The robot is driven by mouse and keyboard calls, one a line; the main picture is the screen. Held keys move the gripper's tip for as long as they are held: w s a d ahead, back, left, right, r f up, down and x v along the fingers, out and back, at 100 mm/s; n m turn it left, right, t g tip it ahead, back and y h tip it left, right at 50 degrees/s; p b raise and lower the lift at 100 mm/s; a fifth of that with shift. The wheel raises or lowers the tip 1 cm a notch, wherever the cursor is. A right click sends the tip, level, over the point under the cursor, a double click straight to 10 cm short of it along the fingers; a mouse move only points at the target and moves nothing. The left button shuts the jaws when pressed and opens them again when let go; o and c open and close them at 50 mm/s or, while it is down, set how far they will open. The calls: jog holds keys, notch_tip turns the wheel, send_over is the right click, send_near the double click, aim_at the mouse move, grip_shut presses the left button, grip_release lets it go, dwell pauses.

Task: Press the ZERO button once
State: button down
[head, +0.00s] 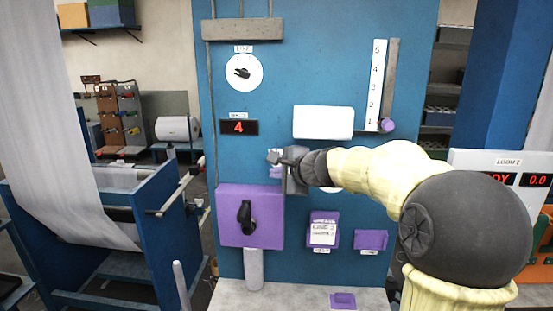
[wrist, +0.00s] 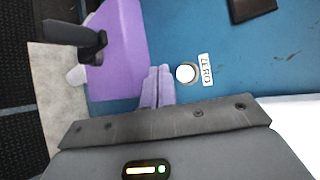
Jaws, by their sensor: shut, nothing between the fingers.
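The ZERO button is a small round white button (wrist: 186,73) on the blue panel in the wrist view. Its ZERO label (wrist: 206,70) is beside it, and in the head view a small white label (head: 273,156) shows just above my fingers. My gripper (wrist: 158,72) has its two purple fingers together, with nothing between them. In the wrist view the fingertips are just left of the button; I cannot tell how far they are from the panel. In the head view my gripper (head: 275,172) is in front of the panel and hides the button.
A purple box with a black rotary handle (head: 262,210) juts out below my gripper. The red display (head: 239,127) reads 4, with a round dial (head: 243,72) above it. A white box (head: 323,122) and a numbered slider scale (head: 376,85) are to the right.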

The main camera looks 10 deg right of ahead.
jog(key=w, duration=0.2)
jog(key=shift+w+d+p, duration=0.3)
jog(key=shift+d+p, duration=0.05)
jog(key=shift+d, duration=0.05)
jog(key=shift+w, duration=0.2)
dwell(1.6)
jog(key=shift+w+d, duration=0.15)
jog(key=shift+w, duration=0.1)
jog(key=shift+w+d+p, duration=0.15)
jog(key=shift+w+p, duration=0.15)
jog(key=shift+w, duration=0.1)
dwell(0.9)
jog(key=shift+s, duration=0.15)
jog(key=shift+s+a+b, duration=0.25)
jog(key=shift+s+b, duration=0.45)
